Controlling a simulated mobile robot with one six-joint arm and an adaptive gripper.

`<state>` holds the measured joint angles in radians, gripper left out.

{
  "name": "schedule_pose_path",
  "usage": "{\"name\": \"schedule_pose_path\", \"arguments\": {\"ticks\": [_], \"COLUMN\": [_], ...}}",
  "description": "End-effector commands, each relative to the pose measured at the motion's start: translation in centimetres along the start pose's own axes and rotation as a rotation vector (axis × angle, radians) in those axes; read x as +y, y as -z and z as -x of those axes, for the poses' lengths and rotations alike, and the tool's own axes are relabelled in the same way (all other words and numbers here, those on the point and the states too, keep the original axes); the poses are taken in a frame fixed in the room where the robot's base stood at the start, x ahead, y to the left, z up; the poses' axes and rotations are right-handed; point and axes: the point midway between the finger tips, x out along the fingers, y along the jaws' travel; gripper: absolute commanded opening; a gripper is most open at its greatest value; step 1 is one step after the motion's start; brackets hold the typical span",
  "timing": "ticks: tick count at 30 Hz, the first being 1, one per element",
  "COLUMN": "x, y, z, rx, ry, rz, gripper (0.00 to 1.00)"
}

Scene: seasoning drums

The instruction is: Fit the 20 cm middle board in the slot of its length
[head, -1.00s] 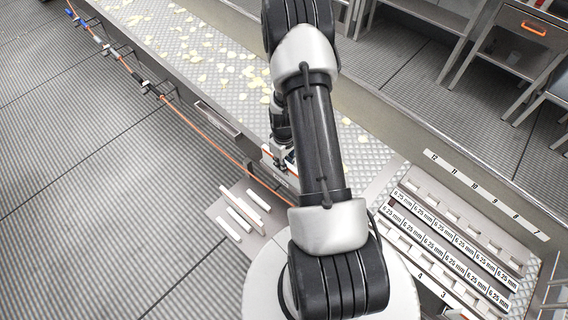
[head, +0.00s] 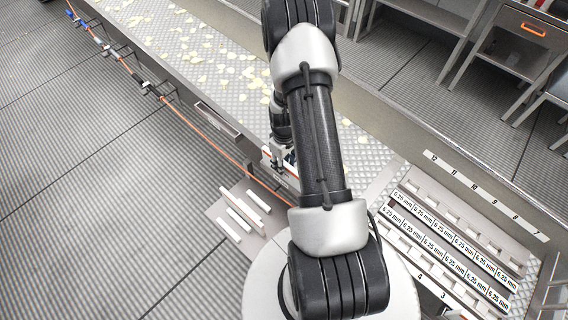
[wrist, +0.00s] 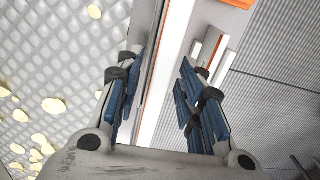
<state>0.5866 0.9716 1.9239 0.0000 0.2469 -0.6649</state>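Several white boards lie on a small grey plate left of my base; one is the middle board of the row (head: 243,212), though I cannot read any lengths. White boards (wrist: 212,52) also show in the wrist view, to the right of my right finger. My gripper (head: 279,166) is at the near edge of the long metal table, up and right of the boards. A pale edge with an orange stripe runs beneath the gap. I cannot identify the slot for 20 cm.
The patterned metal table (head: 180,60) carries scattered pale chips. An orange hose (head: 200,138) runs along its left side. At right stands a rack (head: 450,245) labelled "6.25 mm", beside a numbered strip (head: 486,194). My arm hides part of the middle.

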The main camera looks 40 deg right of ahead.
Motion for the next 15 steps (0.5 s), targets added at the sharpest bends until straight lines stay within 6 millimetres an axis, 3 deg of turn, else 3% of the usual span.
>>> {"name": "schedule_pose_path", "arguments": {"ticks": [9, 15], "x": [0.1, 0.1], "y": [0.1, 0.1], "z": [7.2, 10.3], "rx": [0.003, 0.003], "ry": [-0.002, -0.002], "rz": [0.000, 0.000], "gripper": [0.35, 0.35]}}
